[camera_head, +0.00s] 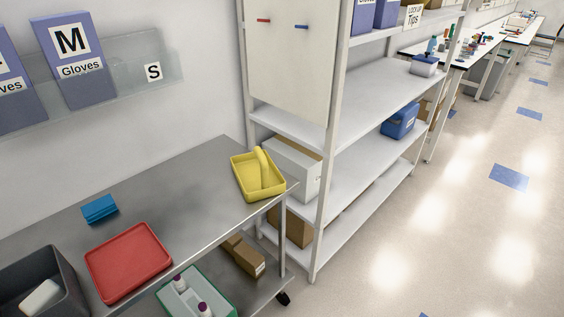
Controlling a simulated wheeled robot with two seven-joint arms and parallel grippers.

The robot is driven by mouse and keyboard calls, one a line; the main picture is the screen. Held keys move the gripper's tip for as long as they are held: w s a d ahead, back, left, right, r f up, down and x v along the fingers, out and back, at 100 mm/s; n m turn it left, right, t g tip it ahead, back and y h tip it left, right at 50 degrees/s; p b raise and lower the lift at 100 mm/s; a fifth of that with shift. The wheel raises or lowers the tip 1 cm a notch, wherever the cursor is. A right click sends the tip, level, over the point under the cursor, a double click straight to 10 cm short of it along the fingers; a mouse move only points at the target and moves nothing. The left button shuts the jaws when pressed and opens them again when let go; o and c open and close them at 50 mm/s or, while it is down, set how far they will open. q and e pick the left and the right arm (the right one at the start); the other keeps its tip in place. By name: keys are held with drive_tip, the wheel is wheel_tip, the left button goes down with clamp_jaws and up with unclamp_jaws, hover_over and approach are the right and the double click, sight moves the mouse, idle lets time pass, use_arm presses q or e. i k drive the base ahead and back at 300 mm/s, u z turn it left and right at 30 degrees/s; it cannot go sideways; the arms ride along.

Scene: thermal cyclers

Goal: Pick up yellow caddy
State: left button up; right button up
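The yellow caddy (257,175) is an open tray with a raised handle across its middle. It stands upright on the far right end of the grey metal cart top (190,190), close to the cart's right edge. Nothing touches it from above, and its inside looks empty from here. Neither my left gripper nor my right gripper shows in the head view.
A red tray (128,262), a blue block (99,209) and a dark grey bin (42,285) stand on the cart's left part. A white shelf rack (335,115) rises just behind and right of the caddy. The cart top left of the caddy is clear. Open floor (430,230) lies right.

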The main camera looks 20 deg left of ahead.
sight(258, 177)
drive_tip(key=u, duration=0.4)
drive_tip(key=i, duration=0.7)
drive_tip(key=u, duration=0.75)
